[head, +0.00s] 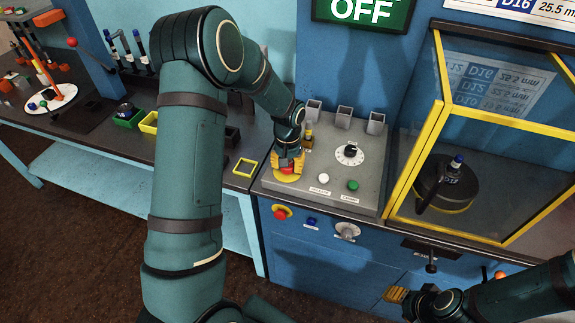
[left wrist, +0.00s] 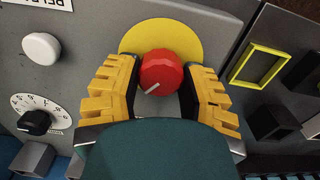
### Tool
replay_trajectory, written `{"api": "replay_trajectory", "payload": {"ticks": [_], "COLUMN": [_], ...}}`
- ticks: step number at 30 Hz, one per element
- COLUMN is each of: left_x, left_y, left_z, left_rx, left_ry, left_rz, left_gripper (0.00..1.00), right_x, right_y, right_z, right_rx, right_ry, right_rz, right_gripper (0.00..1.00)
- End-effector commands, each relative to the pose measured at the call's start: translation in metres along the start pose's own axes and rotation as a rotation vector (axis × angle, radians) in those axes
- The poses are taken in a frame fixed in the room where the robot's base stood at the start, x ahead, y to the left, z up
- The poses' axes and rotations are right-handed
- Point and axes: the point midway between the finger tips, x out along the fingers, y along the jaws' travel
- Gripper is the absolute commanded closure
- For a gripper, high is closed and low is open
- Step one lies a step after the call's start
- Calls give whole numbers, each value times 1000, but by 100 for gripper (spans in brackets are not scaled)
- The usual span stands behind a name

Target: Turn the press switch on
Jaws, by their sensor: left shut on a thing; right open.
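The press switch is a red rotary knob (left wrist: 162,72) with a white pointer line, set on a yellow disc (left wrist: 160,37) on the grey control panel. It also shows partly in the head view as a red knob (head: 288,169) beneath my left gripper (head: 288,160). In the left wrist view, the yellow fingers of my left gripper (left wrist: 158,84) stand on both sides of the knob and are shut on it. The white line points to the lower left there. A green sign (head: 362,12) above reads OFF. My right gripper (head: 403,296) is open and empty at the lower right.
The panel (head: 330,195) also carries a black dial (head: 350,153), a white button (head: 323,179) and a green button (head: 353,185). A yellow-framed clear enclosure (head: 440,130) stands right of it. A red button (head: 281,212) is on the blue front below.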

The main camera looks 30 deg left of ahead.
Motion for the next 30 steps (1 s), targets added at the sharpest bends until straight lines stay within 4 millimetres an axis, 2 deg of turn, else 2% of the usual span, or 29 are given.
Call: {"api": "replay_trajectory", "payload": {"ticks": [21, 30], "left_x": [2, 2], "left_y": [2, 2], "left_z": [2, 3], "left_rx": [665, 859], "left_ry": [-5, -6], "left_rz": [2, 2], "left_gripper": [94, 94], "right_x": [3, 1], "right_y": [1, 0], "right_z": [0, 0], "right_rx": [0, 0], "right_ry": [0, 0], "right_rz": [1, 0], "right_gripper": [53, 53]}}
